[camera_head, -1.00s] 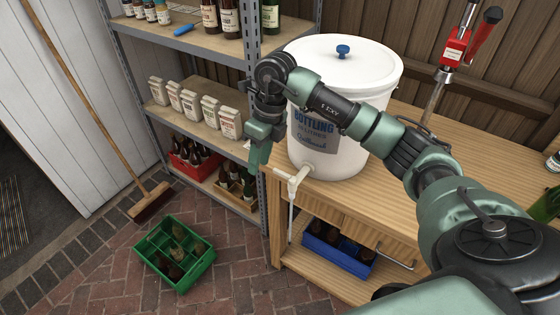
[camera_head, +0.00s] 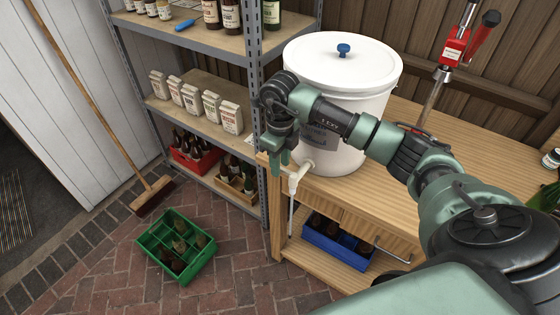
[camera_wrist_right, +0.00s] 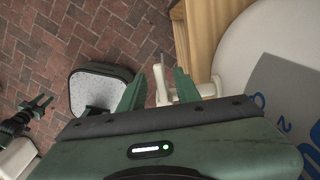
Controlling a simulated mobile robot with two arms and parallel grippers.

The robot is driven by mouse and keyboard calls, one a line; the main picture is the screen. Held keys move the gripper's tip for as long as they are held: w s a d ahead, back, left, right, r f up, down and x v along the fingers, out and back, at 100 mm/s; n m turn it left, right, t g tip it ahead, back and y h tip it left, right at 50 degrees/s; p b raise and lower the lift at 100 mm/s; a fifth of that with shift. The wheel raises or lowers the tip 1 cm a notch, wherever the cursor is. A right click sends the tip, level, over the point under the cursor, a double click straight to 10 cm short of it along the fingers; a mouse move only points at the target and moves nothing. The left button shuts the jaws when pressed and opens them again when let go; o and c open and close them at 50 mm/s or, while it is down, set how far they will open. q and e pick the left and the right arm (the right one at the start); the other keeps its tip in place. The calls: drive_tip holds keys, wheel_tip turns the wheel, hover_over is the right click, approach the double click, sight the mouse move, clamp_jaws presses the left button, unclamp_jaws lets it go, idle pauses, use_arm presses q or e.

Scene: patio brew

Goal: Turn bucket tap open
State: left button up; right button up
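The white bottling bucket (camera_head: 345,95) with a blue-knobbed lid stands on the wooden bench. Its white tap (camera_head: 299,176) juts out low at the front, above a thin pale tube. My right gripper (camera_head: 283,165) is just left of and above the tap. In the right wrist view its two green fingers (camera_wrist_right: 160,88) are apart, and the slim white part of the tap (camera_wrist_right: 161,72) shows between them. I cannot tell whether they touch it. A small dark green gripper, probably my left one (camera_wrist_right: 38,108), shows at the left edge there; its opening is unclear.
A metal shelf (camera_head: 190,108) with bottles and cartons stands close left of the bucket. A green crate (camera_head: 176,247) is on the brick floor, a blue crate (camera_head: 330,250) under the bench. A red-handled capper (camera_head: 454,50) stands behind right.

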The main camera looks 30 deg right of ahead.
drive_tip(key=shift+c, duration=0.3)
clamp_jaws()
drive_tip(key=shift+s+a+r+n+b, duration=0.1)
drive_tip(key=shift+s+a+n+b, duration=0.55)
drive_tip(key=shift+n+b, duration=1.95)
drive_tip(key=shift+s+a+f+n+b, duration=0.15)
drive_tip(key=shift+s+n+b, duration=0.95)
drive_tip(key=shift+n+b, duration=1.5)
drive_tip(key=shift+s+a+r+n+b, duration=0.15)
drive_tip(key=shift+s+a+n+b, duration=0.3)
drive_tip(key=shift+s+n+b, duration=1.95)
drive_tip(key=w+n+p, duration=0.1)
drive_tip(key=w+n, duration=0.1)
drive_tip(key=w, duration=0.1)
drive_tip(key=shift+o, duration=0.3)
unclamp_jaws()
drive_tip(key=shift+s, duration=0.1)
